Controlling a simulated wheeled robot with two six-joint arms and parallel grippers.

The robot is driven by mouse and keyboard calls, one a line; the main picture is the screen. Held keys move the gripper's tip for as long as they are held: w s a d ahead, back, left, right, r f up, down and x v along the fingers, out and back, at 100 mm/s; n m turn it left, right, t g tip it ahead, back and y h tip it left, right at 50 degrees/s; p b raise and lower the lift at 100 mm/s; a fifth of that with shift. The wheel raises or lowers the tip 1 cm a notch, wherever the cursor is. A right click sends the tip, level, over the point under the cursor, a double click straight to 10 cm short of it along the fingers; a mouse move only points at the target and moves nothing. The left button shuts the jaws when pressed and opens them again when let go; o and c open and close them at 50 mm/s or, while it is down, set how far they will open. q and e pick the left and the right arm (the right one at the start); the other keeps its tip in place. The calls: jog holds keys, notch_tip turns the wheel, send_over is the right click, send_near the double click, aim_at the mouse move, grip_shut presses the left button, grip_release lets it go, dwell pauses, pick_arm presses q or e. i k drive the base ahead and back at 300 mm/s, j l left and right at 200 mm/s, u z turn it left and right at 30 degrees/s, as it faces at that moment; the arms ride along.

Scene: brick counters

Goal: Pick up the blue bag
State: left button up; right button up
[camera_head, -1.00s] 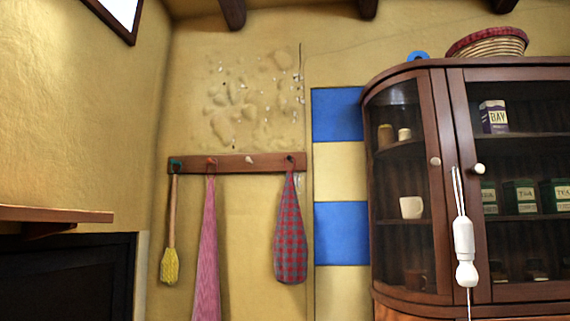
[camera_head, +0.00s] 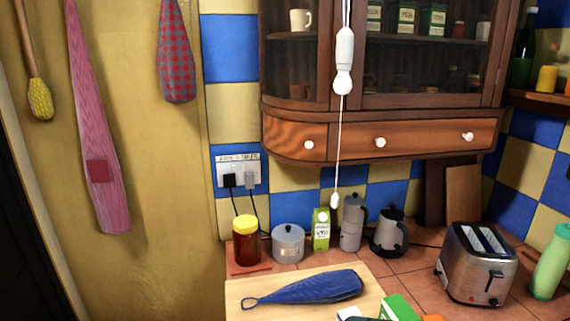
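The blue bag (camera_head: 318,287) lies flat on a light wooden board on the counter, at the lower middle of the head view. It is long and dark blue, with a thin loop at its left end and its wider end to the right. Neither of my grippers shows in the view.
The wooden board (camera_head: 243,291) rests on the tiled counter (camera_head: 395,268). A toaster (camera_head: 476,264) stands right. A white pull cord (camera_head: 340,130) hangs above.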

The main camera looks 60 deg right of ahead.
aim_at(335, 285)
jog(key=z, duration=2.25)
jog(key=j+u, duration=0.1)
jog(key=j, duration=0.25)
